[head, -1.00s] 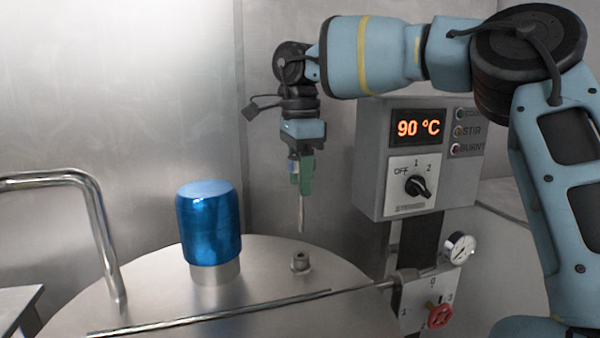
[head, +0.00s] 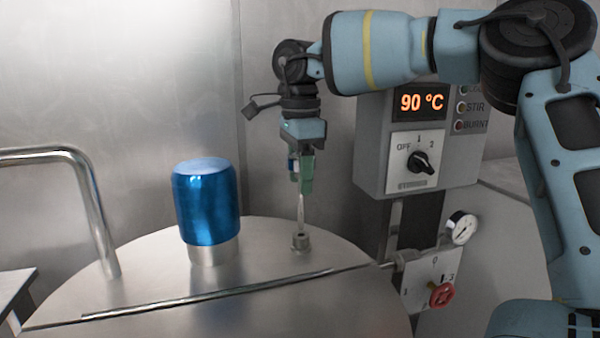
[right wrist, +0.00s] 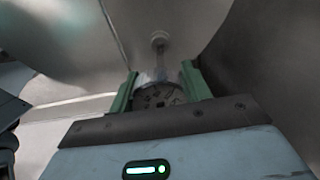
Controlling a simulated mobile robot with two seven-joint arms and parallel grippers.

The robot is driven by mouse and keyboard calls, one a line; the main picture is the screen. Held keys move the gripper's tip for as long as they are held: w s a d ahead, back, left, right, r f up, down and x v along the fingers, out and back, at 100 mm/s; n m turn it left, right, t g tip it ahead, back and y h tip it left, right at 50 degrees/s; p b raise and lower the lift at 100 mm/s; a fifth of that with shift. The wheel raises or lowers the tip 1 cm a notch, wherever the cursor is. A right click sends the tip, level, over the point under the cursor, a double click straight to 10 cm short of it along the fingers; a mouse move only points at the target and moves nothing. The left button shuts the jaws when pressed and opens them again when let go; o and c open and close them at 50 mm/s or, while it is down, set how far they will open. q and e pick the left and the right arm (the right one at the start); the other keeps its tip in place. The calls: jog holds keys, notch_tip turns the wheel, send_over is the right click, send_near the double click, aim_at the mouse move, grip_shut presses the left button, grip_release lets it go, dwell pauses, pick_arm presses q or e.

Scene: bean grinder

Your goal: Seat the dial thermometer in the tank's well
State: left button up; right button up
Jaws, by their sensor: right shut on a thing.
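My right gripper (head: 302,178) has green fingers and points down over the tank lid, shut on the dial thermometer. The thermometer's thin stem (head: 301,207) hangs nearly upright below the fingers. Its dial (right wrist: 158,94) shows between the green fingers in the right wrist view. The well (head: 301,243) is a short metal fitting on the lid, and it also shows in the right wrist view (right wrist: 159,37). The stem's lower end meets the well's mouth in the head view; I cannot tell whether it is inside or just above. My left gripper is not in view.
A blue cylinder (head: 207,203) stands on the tank lid (head: 150,268) left of the well. A rod (head: 210,293) crosses the lid in front. The control box (head: 418,150) reads 90 °C at right, above a gauge (head: 462,227) and a red valve handle (head: 441,295). A bent pipe (head: 85,180) is at left.

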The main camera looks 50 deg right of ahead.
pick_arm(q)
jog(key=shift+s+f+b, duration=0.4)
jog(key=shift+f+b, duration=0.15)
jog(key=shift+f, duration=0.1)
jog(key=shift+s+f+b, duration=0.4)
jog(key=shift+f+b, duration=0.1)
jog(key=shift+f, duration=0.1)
pick_arm(e)
send_over(301, 229)
jog(key=shift+w+d+f, duration=0.1)
jog(key=shift+w+f, duration=0.05)
jog(key=shift+f, duration=0.95)
jog(key=shift+w+d+f, duration=0.1)
jog(key=shift+f, duration=1)
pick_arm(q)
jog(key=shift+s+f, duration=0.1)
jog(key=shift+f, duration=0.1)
pick_arm(e)
jog(key=shift+f, duration=0.35)
pick_arm(q)
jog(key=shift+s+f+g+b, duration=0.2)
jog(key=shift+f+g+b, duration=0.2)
jog(key=shift+b, duration=0.15)
pick_arm(e)
jog(key=shift+f, duration=0.7)
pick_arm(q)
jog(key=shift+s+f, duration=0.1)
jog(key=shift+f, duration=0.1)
pick_arm(e)
jog(key=shift+f, duration=0.35)
